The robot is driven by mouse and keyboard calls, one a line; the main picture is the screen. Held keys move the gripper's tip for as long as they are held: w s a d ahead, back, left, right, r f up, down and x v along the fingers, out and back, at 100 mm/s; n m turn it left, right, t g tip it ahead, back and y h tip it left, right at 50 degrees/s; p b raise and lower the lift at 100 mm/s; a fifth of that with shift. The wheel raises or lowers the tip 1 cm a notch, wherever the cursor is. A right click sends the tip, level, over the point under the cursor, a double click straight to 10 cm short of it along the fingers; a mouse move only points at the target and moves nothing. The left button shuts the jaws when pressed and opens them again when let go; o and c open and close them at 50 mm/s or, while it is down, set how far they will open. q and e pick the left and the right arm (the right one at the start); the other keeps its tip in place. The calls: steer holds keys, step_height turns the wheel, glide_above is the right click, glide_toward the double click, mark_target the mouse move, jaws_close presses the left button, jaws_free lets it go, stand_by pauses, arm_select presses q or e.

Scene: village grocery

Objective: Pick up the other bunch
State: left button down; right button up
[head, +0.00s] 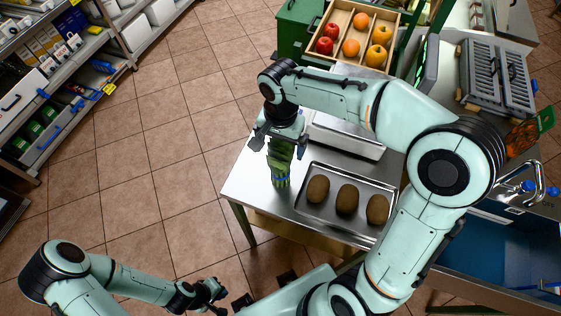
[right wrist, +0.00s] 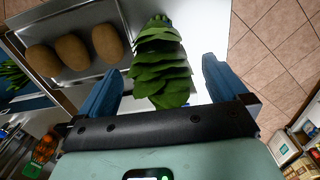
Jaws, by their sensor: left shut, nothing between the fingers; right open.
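A green leafy bunch (head: 279,168) stands out at the left part of the metal table (head: 240,186), beside the tray. My right gripper (head: 279,139) is over its upper end. In the right wrist view, the leaves of the bunch (right wrist: 160,62) lie between the two blue fingers of the open right gripper (right wrist: 160,75), with a gap visible on each side. More green leaves (right wrist: 12,75) show at the left edge of that view, partly cut off. My left gripper (head: 212,292) is shut and empty, low over the floor.
A metal tray (head: 311,215) with three brown oval items (head: 347,198) lies right of the bunch. A pale box-like unit (head: 345,137) is behind it. A wooden fruit crate (head: 341,57) stands at the back, a blue basin (head: 505,245) at right. Tiled floor is clear at left.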

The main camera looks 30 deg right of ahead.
step_height(320, 180, down, 2)
steer(key=shift+f, duration=0.2)
steer(key=c, duration=1.4)
steer(key=shift+w+r, duration=0.1)
steer(key=shift+c, duration=1.3)
steer(key=shift+r, duration=0.1)
